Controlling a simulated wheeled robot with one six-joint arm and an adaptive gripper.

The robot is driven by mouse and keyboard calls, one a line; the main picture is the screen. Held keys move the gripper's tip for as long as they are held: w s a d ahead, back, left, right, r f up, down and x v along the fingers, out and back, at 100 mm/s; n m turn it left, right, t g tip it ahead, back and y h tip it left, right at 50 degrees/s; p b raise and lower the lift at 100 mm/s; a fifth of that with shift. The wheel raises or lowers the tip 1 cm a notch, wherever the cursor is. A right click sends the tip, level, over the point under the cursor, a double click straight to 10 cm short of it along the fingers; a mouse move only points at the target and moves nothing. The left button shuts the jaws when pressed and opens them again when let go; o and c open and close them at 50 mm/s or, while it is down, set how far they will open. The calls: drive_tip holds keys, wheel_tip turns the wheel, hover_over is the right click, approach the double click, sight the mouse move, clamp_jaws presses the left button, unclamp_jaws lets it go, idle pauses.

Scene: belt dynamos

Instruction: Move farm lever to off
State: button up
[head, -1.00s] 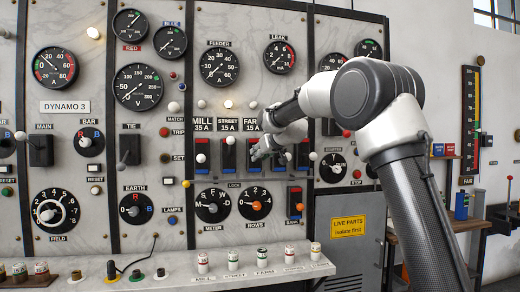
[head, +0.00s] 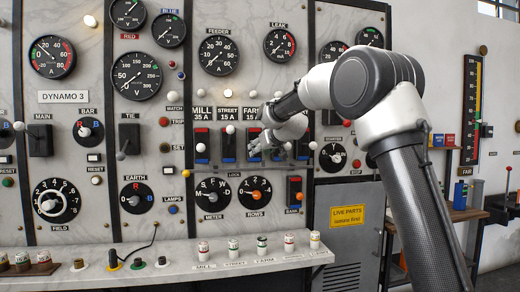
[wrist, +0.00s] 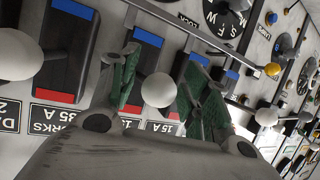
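The farm lever sits under the FARM label (head: 251,111) in a row of labelled lever switches. Its white ball knob (wrist: 158,90) shows in the wrist view, between my two green-padded fingers; I take it as the farm one from the neighbouring WORKS label (wrist: 60,118). My gripper (wrist: 165,72) is open around the knob; I cannot tell whether a finger touches it. In the head view my gripper (head: 262,146) covers most of the farm switch. The switch has a blue mark (wrist: 148,38) at one end and a red mark (wrist: 130,108) at the label end.
The street knob (head: 230,129) and mill knob (head: 201,147) stand close to the left, the works knob (head: 287,146) close to the right. Rotary dials (head: 255,192) lie below.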

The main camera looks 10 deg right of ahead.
drive_tip(key=shift+r, duration=0.2)
drive_tip(key=shift+s+d+r, duration=0.15)
drive_tip(key=shift+s+r, duration=0.05)
drive_tip(key=shift+s, duration=0.3)
drive_tip(key=v, duration=1.1)
drive_tip(key=shift+f, duration=0.1)
